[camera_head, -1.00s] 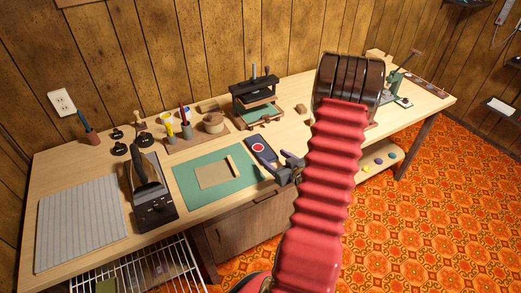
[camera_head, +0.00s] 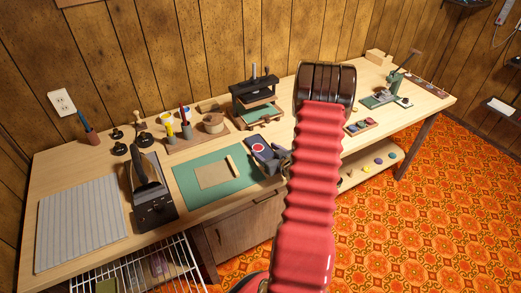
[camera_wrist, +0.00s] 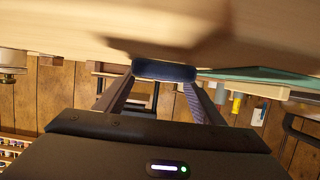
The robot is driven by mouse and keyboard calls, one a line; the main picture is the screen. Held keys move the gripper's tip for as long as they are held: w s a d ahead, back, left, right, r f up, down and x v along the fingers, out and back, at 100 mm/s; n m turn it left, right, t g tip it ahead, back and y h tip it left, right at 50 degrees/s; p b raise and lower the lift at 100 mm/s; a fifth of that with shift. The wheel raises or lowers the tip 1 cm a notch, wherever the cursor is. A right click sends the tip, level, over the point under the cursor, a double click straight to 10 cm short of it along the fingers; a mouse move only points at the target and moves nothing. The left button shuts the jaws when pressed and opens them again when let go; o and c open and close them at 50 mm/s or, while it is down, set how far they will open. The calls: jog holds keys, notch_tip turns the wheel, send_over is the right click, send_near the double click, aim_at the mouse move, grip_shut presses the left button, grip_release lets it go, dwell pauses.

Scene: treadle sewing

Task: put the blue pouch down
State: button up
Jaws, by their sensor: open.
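The blue pouch (camera_head: 259,146), dark blue with a red round mark ringed in white, lies on the wooden table by the right edge of the green mat (camera_head: 188,188). My gripper (camera_head: 272,160) is at the pouch's near end, low over the table's front edge, partly behind my red arm. In the wrist view, which is upside down, the pouch's dark edge (camera_wrist: 165,71) shows between the tips of my open gripper (camera_wrist: 163,82), against the pale table top. Whether the fingers touch the pouch cannot be told.
A dark press (camera_head: 256,95) stands behind the pouch. A tool rack (camera_head: 190,138) with a wooden bowl is at the back. An iron (camera_head: 148,185) stands left of the mat. A small tray (camera_head: 361,126) lies on the table to the right of my arm, with bare table around it.

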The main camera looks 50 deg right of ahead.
aim_at(263, 150)
jog(key=shift+x, duration=1.25)
jog(key=shift+c, duration=0.7)
jog(key=c, duration=0.7)
jog(key=shift+r, duration=0.15)
jog(key=shift+r, duration=4.85)
jog(key=shift+f, duration=0.1)
